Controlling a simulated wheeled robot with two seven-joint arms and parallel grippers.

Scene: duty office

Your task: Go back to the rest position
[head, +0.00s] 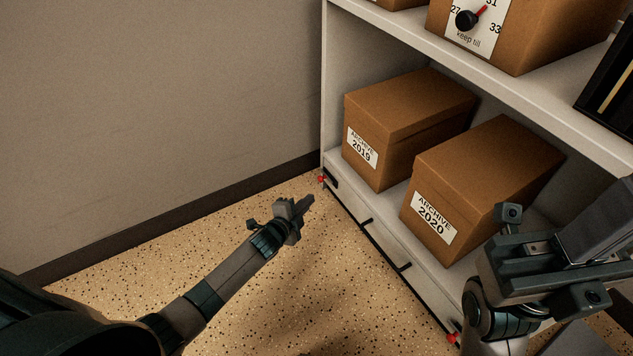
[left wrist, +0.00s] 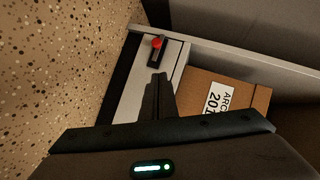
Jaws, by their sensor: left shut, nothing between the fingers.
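My left gripper (head: 304,205) reaches in from the lower left over the speckled floor, in front of the low drawer front of the shelf unit. Its fingers are together and empty. In the left wrist view the closed dark fingers (left wrist: 158,96) show in front of the pale drawer front, apparently not holding anything. My right gripper (head: 545,262) is at the lower right, close to the camera and in front of the shelf. The view does not show clearly whether its fingers are apart.
The shelf unit (head: 472,38) holds the ARCHIVE 2019 box (head: 399,145) and the ARCHIVE 2020 box (head: 430,218). A box with a dial (head: 490,25) stands above. A red-tipped part (left wrist: 157,43) sits at the drawer's end. Open floor (head: 250,310) lies left, before the wall (head: 160,110).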

